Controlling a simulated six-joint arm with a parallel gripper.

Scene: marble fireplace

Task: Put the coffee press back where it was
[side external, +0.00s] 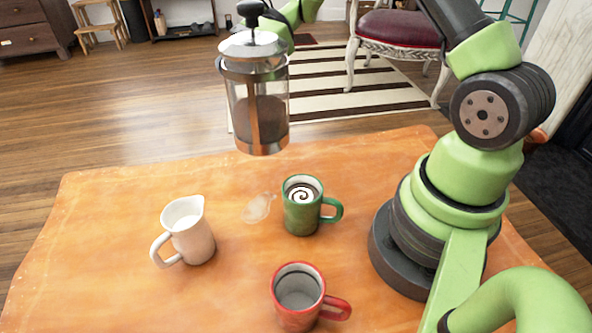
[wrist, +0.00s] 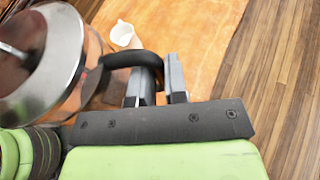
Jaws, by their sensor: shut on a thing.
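The coffee press (side external: 257,95), a glass and metal cylinder with a black knob, hangs upright in the air above the far part of the table (side external: 110,205). In the wrist view its metal lid (wrist: 40,60) and glass side fill the left. My gripper (wrist: 158,82) is shut on its black handle (wrist: 125,60). In the side view the press hides my fingers. A pale ring-like stain (side external: 257,208) marks the tabletop, between the white pitcher and the green mug.
A white pitcher (side external: 190,235) stands left of the stain; it also shows in the wrist view (wrist: 124,35). A green mug (side external: 301,210) with swirled coffee stands to the right. A red mug (side external: 298,295) stands at the front. The table's left side is clear.

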